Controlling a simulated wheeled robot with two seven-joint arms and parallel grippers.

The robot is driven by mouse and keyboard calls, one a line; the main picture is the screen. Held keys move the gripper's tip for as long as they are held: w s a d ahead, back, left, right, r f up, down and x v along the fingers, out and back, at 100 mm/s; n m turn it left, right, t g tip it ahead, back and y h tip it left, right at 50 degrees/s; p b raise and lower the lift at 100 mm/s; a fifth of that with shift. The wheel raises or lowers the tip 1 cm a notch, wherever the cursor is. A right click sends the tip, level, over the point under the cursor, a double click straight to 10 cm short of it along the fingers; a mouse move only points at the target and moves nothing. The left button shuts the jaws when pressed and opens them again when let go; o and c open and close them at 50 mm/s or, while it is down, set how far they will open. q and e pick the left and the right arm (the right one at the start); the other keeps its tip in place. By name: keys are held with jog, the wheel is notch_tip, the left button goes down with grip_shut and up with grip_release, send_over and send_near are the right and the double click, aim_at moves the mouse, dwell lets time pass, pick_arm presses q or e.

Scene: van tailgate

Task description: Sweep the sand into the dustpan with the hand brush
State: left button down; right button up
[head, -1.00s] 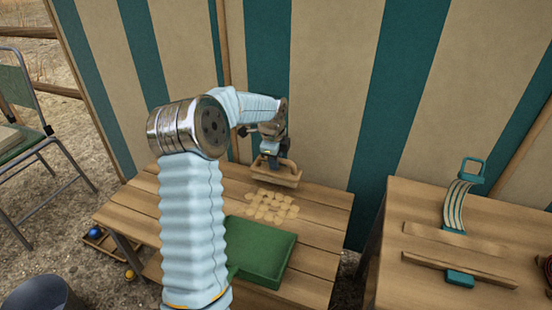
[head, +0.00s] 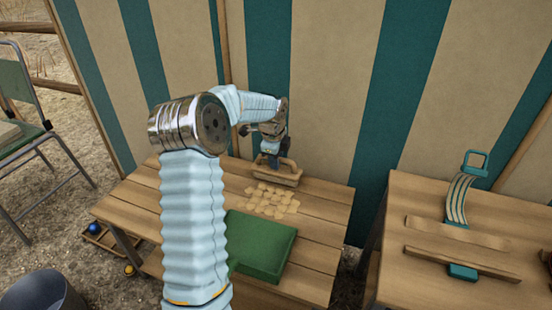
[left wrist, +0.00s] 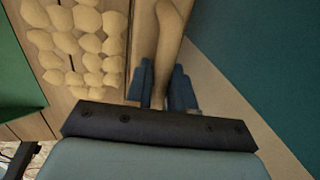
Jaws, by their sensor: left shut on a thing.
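The hand brush (head: 285,179) is wooden, with a bow-shaped handle, and stands at the back of the slatted table. My left gripper (head: 271,160) is shut on its handle (left wrist: 170,35), with a blue finger on each side in the left wrist view (left wrist: 160,85). The sand (head: 272,202) lies as a patch of pale, flat lumps just in front of the brush; it also shows in the left wrist view (left wrist: 75,42). The green dustpan (head: 262,246) lies in front of the sand, partly hidden by my left arm; its edge shows in the left wrist view (left wrist: 15,70). My right gripper is out of view.
A striped canvas wall (head: 330,90) rises close behind the wooden table (head: 325,205). A second table (head: 420,285) at the right holds wooden strips and a curved striped piece with teal ends (head: 458,200). A chair (head: 25,120) and a dark bucket (head: 42,292) stand at the left.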

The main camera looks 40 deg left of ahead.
aim_at(274, 173)
pick_arm(q)
jog(key=shift+s+f, duration=0.1)
jog(key=shift+f, duration=0.05)
